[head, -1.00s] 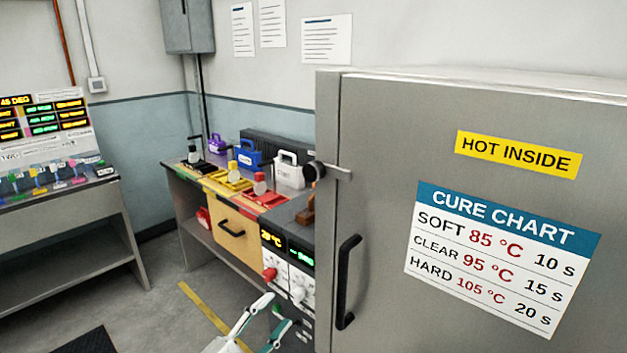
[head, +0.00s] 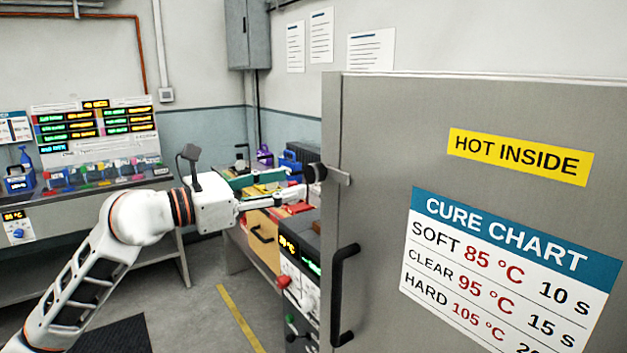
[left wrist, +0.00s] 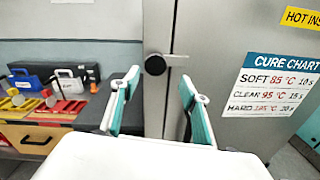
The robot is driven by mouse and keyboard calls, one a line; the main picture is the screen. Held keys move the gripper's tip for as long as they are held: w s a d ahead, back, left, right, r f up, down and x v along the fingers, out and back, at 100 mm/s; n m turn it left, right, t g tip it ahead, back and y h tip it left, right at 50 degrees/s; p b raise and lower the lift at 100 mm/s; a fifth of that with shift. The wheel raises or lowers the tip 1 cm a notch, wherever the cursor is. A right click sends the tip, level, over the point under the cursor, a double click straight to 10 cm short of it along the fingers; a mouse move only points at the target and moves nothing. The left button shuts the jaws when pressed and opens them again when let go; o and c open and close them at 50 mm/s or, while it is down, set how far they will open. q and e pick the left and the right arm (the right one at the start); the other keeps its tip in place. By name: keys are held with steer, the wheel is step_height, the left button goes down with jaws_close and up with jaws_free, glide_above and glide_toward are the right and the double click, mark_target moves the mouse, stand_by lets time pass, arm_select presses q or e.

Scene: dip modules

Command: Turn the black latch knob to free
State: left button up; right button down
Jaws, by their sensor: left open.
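The black latch knob (head: 316,173) sits at the left edge of the grey oven door (head: 375,150), with a flat metal latch bar (head: 340,177) running level from it across the door. My left gripper (head: 296,187) reaches in from the left, its fingertips close to the knob. In the left wrist view, the knob (left wrist: 155,65) shows beyond and between the two spread fingers (left wrist: 157,95) of the open gripper, with nothing held. Whether a fingertip touches the knob in the head view I cannot tell. My right gripper is not in view.
A black door handle (head: 343,295) stands upright below the knob. Behind my gripper is a bench with coloured trays and cases (head: 290,160). A control panel with a red knob (head: 283,281) is below. A second bench with displays (head: 95,125) stands at the left.

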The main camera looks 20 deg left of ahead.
mark_target(309, 174)
arm_select(q)
steer(key=x, duration=0.2)
steer(key=p+x, duration=0.1)
steer(key=x, duration=0.3)
steer(key=shift+w+a+r, duration=0.3)
steer(key=shift+r, duration=0.1)
steer(key=shift+w+d+f+p, duration=0.1)
steer(key=shift+w+d+p, duration=0.25)
steer(key=shift+w+d, duration=0.15)
steer(key=shift+a, duration=0.1)
jaws_close()
